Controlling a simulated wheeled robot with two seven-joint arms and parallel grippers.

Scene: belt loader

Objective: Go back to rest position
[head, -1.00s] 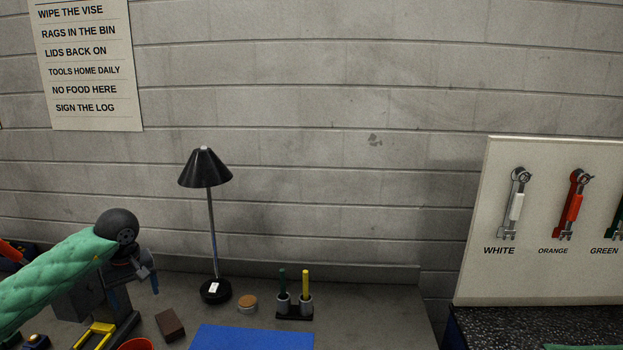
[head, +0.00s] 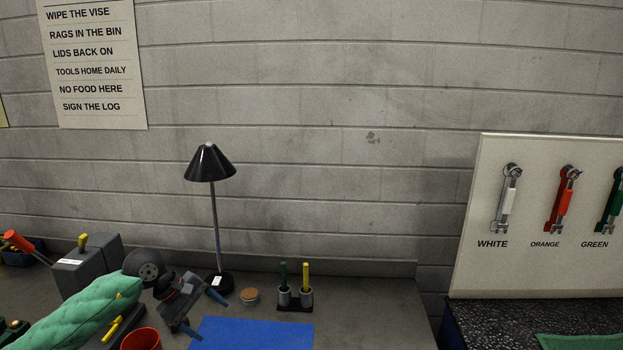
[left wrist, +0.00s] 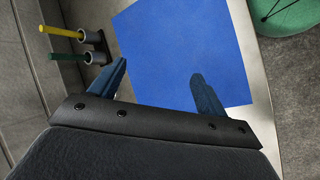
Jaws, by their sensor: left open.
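My left gripper (head: 205,313) comes in from the lower left on a green padded arm in the head view. It is over the bench, by the left edge of a blue mat (head: 255,335). In the left wrist view its two blue fingers (left wrist: 161,88) are spread apart, with nothing between them and the blue mat (left wrist: 180,45) beyond. My right gripper is in neither view.
A black lamp (head: 210,165), a round wooden-topped tin (head: 250,296) and a pen holder (head: 295,300) stand behind the mat. A wrench board (head: 540,220) stands at the right.

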